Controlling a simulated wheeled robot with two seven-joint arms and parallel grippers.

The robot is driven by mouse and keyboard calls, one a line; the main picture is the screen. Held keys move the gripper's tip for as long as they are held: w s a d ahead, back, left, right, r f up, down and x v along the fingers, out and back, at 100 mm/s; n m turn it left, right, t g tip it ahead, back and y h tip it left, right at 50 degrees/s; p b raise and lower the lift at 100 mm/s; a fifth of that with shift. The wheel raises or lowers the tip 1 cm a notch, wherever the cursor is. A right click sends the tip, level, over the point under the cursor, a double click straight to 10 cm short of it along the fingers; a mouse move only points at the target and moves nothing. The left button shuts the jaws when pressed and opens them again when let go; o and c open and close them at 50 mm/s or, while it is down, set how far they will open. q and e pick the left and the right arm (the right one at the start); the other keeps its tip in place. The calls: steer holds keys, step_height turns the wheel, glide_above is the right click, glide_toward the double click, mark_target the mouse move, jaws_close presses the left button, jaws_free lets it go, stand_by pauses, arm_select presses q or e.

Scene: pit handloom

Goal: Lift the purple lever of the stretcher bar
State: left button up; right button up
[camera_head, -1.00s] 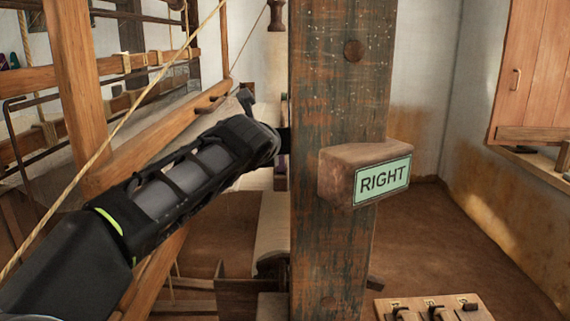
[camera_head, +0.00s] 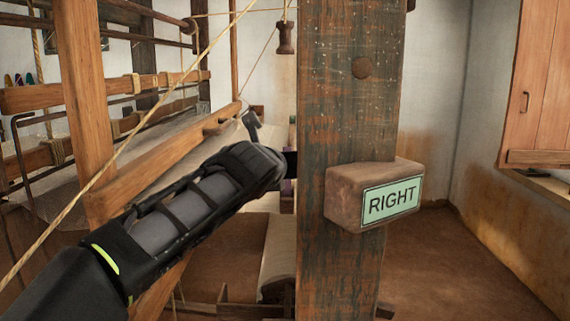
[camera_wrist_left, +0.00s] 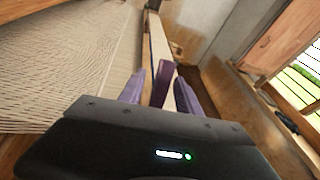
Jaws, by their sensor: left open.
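In the left wrist view, the dark purple lever (camera_wrist_left: 163,80) shows between the two lighter purple fingers of my left gripper (camera_wrist_left: 159,77). The fingers are apart, one on each side of the lever; I cannot tell whether either touches it. The pale stretcher bar (camera_wrist_left: 158,42) runs away beyond the lever, along the edge of the cloth (camera_wrist_left: 70,55). In the head view my left arm comes in from the left, and its gripper is hidden behind the wooden post. A small purple patch shows beside the post, too small to identify surely. My right gripper is out of view.
The thick wooden post (camera_head: 345,120) stands close in front, with a block labelled RIGHT (camera_head: 375,194) on it. A slanting rope (camera_head: 150,122) and the loom's wooden frame (camera_head: 85,105) are at left. The floor (camera_head: 440,260) at right is clear.

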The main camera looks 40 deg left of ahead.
arm_select(q)
steer(key=shift+r, duration=0.15)
step_height(320, 180, up, 10)
steer(key=p, duration=0.4)
